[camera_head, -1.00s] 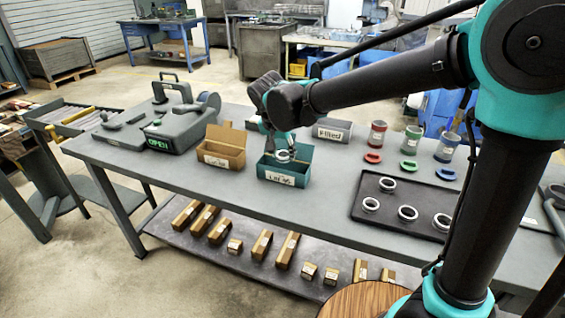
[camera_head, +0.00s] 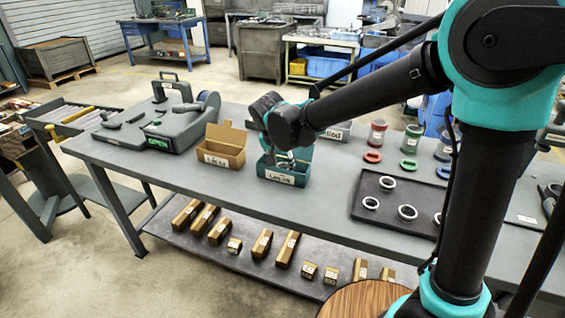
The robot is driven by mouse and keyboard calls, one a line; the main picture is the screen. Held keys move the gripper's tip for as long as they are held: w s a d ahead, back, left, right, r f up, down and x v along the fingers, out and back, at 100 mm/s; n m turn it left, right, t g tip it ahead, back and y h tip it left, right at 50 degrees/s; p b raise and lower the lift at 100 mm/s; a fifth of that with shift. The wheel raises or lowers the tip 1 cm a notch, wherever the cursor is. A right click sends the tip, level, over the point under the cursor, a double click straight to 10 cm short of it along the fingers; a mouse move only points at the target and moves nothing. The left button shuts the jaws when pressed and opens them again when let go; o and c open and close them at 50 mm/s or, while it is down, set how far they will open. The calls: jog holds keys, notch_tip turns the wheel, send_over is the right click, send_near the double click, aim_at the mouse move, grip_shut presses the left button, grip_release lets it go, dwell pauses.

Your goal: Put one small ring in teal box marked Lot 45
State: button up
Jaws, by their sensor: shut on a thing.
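The teal box (camera_head: 281,177), with a white label that seems to read "Lot 45", stands open on the workbench, left of centre. My gripper (camera_head: 284,162) points down into the top of this box and is shut on a small ring. The fingertips and the held ring are mostly hidden by the box's front wall and the gripper itself. Several other pale metal rings lie on a dark tray (camera_head: 366,217) at the right of the bench, one of them a ring (camera_head: 407,212) near the tray's middle.
A brown cardboard box (camera_head: 221,158) with a label stands left of the teal box. A grey box (camera_head: 337,131) marked "Filled" is behind, partly covered by my arm. A grey machine (camera_head: 172,130) with a green "OPEN" display is at the far left. Coloured cups with rings stand at right.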

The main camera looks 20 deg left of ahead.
jog(key=o, duration=1.2)
jog(key=shift+f, duration=0.1)
jog(key=shift+r, duration=0.35)
jog(key=v, duration=1.2)
jog(key=shift+r, duration=0.3)
